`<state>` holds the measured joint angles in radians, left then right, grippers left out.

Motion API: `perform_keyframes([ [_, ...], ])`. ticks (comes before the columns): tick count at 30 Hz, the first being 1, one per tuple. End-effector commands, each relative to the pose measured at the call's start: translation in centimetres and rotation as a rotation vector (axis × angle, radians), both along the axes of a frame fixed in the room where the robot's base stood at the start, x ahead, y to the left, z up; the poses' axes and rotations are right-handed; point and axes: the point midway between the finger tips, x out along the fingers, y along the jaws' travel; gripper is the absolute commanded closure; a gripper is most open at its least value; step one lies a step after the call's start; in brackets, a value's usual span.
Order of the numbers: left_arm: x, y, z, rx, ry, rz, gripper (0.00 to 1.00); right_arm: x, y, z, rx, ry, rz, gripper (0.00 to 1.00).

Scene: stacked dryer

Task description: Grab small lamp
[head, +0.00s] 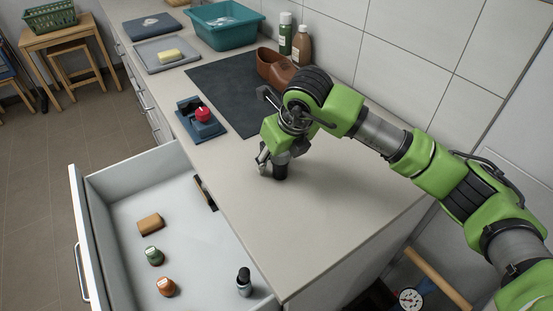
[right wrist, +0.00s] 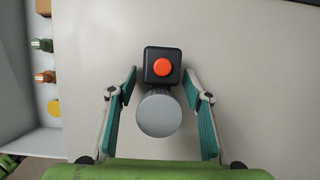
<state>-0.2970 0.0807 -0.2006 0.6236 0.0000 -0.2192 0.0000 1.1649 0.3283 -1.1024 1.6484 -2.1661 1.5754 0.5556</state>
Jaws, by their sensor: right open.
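The small lamp (right wrist: 163,67) appears to be the item with a black square base, an orange button and a round grey head (right wrist: 159,115). In the right wrist view it stands on the counter between the fingers of my right gripper (right wrist: 162,108). The fingers are open, with a gap on each side of the lamp. In the head view the right gripper (head: 272,162) points down at the counter, and a dark part of the lamp (head: 281,171) shows beside it. The rest is hidden by the gripper. My left gripper is not in view.
The counter (head: 335,215) is clear around the lamp. An open drawer (head: 125,230) with several small items sits below its front edge. A blue stand with a red knob (head: 202,114), a dark mat (head: 228,90), brown shoes (head: 276,68) and a teal tub (head: 222,35) lie further back. A tiled wall (head: 430,65) borders the counter.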

Motion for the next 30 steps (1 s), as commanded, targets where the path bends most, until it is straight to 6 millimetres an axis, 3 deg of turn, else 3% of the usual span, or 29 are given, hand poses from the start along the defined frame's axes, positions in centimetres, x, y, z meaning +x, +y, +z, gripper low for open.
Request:
perform_keyframes([
  [5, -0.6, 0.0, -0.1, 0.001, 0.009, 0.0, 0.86, 0.0, 0.0, -0.1, 0.0, 0.0, 0.0, 0.54],
  [11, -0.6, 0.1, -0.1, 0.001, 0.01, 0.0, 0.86, 0.0, 0.0, 0.0, 0.0, 0.0, 0.0, 0.99],
  [23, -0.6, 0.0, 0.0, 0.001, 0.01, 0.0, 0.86, 0.0, 0.0, 0.2, 0.001, -0.002, 0.0, 0.99],
  [30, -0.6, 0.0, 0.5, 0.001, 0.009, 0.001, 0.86, 0.1, 0.0, 2.0, 0.002, -0.003, 0.0, 0.99],
])
